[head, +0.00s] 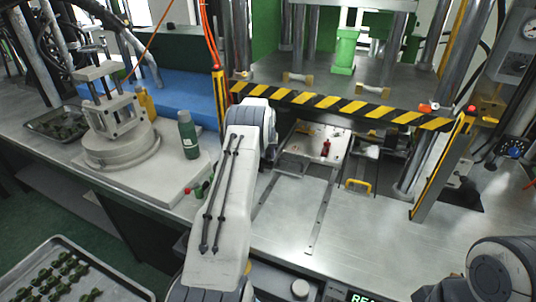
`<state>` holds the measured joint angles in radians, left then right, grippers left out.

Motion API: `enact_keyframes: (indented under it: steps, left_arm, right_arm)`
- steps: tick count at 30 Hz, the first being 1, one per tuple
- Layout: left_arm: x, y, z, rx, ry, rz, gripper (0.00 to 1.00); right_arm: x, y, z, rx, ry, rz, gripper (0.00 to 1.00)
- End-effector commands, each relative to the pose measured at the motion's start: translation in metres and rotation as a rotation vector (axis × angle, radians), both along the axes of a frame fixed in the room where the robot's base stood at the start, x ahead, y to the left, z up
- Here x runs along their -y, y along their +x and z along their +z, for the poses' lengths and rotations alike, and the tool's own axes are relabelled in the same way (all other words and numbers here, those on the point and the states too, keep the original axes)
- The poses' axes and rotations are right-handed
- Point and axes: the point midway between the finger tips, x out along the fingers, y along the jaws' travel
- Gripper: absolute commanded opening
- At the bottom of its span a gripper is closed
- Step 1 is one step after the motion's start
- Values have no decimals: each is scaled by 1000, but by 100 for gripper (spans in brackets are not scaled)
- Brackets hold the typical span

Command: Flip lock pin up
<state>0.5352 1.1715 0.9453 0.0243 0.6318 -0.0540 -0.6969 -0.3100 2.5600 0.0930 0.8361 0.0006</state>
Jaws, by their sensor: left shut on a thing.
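My left arm reaches forward over the metal table, and its white links cover much of the middle. My left gripper (271,156) is at the left edge of the mould plate (312,145), mostly hidden behind my own wrist. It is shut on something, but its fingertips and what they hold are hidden. A small red upright pin (325,147) stands on the plate, to the right of the gripper and apart from it. I cannot tell whether it is the lock pin. My right arm's link shows at the bottom right; its gripper is out of view.
A yellow-black striped bar (340,104) crosses the press above the plate. A yellow handle (358,185) lies to the right. A green bottle (188,134) and a round clamp fixture (122,150) stand left. The front tabletop (350,235) is clear.

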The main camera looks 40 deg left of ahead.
Motion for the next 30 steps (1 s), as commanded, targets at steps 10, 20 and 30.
enact_keyframes:
  steps: [10,20,30]
  left_arm:
    - [0,-1,27,-2,-1,0,0]
    - [0,0,28,1,0,0,62]
    - [0,-1,29,1,0,0,62]
  right_arm:
    - [0,0,1,0,0,0,50]
    - [0,0,2,0,0,0,50]
    - [0,0,0,0,0,0,50]
